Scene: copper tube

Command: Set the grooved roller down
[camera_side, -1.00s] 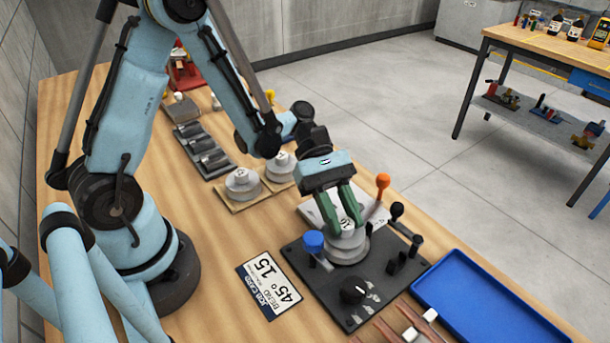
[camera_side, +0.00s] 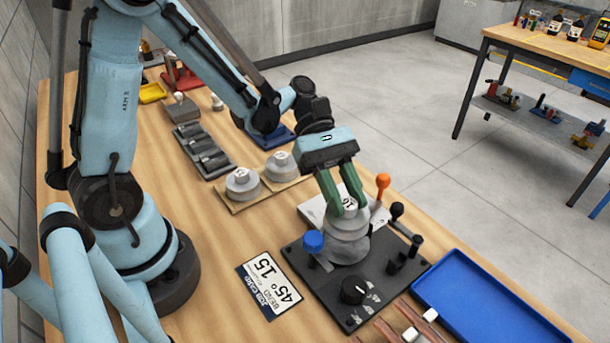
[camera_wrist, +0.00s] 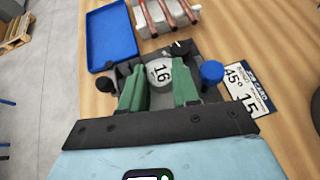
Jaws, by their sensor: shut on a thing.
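The grooved roller (camera_side: 347,226) is a grey disc marked 16. My gripper (camera_side: 347,209) is shut on it, with one green finger on each side of its top. It is upright over the black bending fixture (camera_side: 313,290). Grey round metal shows just beneath it; I cannot tell whether they touch. In the wrist view the roller's top (camera_wrist: 160,72) shows between the fingers, and its underside is hidden.
Two similar rollers (camera_side: 242,182) (camera_side: 281,165) sit on a wooden board to the left. Blue-topped (camera_side: 313,241), orange-topped (camera_side: 382,181) and black-topped (camera_side: 397,210) handles stand close around the fixture. A 45° card (camera_side: 268,285) and an empty blue tray (camera_side: 490,305) lie nearby.

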